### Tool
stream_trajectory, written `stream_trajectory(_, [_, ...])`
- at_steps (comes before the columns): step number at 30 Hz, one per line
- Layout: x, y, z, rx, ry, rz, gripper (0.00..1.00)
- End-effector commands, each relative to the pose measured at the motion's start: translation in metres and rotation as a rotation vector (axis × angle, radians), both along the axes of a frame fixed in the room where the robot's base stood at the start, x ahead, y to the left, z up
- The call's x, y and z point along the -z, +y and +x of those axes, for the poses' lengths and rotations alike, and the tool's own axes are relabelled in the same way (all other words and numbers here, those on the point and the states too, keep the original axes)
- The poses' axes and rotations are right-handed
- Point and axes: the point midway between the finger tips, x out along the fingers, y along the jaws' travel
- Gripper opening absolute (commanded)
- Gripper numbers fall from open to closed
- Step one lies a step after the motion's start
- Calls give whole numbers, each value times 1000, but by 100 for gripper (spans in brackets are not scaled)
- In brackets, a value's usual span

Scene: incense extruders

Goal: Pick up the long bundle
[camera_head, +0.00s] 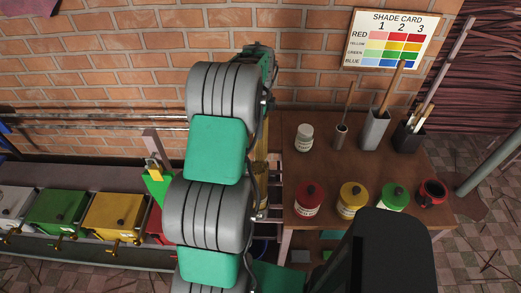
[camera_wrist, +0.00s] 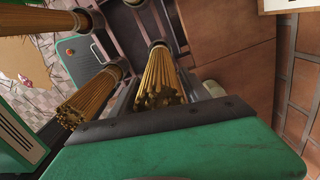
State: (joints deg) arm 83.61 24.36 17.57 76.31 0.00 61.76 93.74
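Several bundles of thin tan sticks show in the wrist view. One bundle (camera_wrist: 160,78) is in the middle, its cut ends towards the camera and a pale band around its far part. A second bundle (camera_wrist: 88,100) lies to its left, and a third (camera_wrist: 45,20) is at the top left, cut by the frame edge. I cannot tell which is the long one. A green block with a dark edge, which seems to be part of my gripper, fills the bottom of the wrist view. In the head view my arm hides the gripper and most of the bundle area.
A wooden table (camera_head: 322,222) at the right bears several lidded jars, a white jar (camera_head: 304,138) and holders with tools. A shade card (camera_head: 390,40) is on the brick wall behind. Green (camera_head: 57,212) and yellow (camera_head: 115,217) bins stand at the left. Pipes run along the wall.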

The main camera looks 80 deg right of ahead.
Motion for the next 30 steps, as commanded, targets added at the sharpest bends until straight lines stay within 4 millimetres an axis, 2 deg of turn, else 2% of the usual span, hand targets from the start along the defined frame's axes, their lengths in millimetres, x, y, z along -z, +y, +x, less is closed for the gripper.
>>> stream_trajectory(2, [0, 0, 0, 0, 0, 0, 47])
stream_trajectory(19, [0, 0, 0, 0, 0, 0, 0])
stream_trajectory(30, [-1, -1, 0, 1, 0, -2, 0])
